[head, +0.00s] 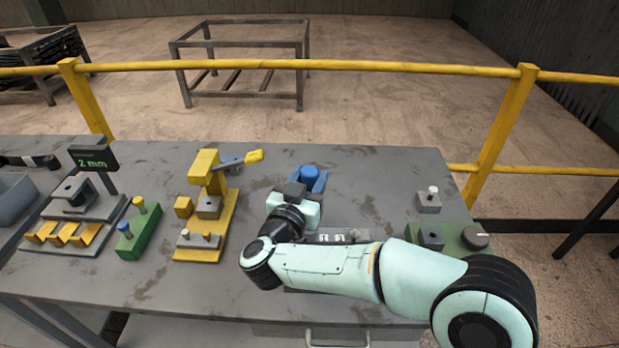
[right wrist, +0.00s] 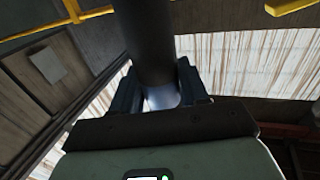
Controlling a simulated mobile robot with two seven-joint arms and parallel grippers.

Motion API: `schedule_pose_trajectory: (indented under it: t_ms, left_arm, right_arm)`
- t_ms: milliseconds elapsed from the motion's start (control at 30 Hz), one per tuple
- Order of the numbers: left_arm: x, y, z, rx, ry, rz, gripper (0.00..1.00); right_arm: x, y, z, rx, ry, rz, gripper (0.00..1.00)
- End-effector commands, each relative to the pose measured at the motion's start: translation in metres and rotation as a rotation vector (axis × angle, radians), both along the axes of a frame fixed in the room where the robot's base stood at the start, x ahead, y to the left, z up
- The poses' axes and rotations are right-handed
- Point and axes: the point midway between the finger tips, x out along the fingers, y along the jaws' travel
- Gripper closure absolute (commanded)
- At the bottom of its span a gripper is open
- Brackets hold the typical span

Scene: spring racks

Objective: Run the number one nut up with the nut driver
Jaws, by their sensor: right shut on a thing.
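My right gripper (head: 312,182) is over the middle of the bench, shut on an upright cylinder with a blue top, which looks like the nut driver (head: 310,172). In the right wrist view a dark round shaft with a pale band, likely the nut driver (right wrist: 152,45), stands between the fingers of my right gripper (right wrist: 160,90). A grey fixture with small white labels (head: 332,238) lies just behind my right forearm, which hides much of it. I cannot make out the number one nut or the driver's lower end. My left gripper is not in view.
A yellow press (head: 206,168), a green block with pegs (head: 139,234) and a grey gauge stand marked 2 mm (head: 93,158) stand to the left. A green box with a knob (head: 458,237) and a small grey block (head: 428,202) stand right. The bench (head: 375,172) is clear at the back right.

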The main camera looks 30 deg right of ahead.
Motion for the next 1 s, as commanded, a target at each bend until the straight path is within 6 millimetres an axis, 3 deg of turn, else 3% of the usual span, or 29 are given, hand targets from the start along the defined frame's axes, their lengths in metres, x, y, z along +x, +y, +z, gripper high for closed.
schedule_pose_trajectory:
  t_ms: [1000]
  left_arm:
    - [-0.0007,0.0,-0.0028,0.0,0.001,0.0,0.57]
  right_arm:
    - [0.0001,0.0,-0.0062,0.0,-0.004,0.0,1.0]
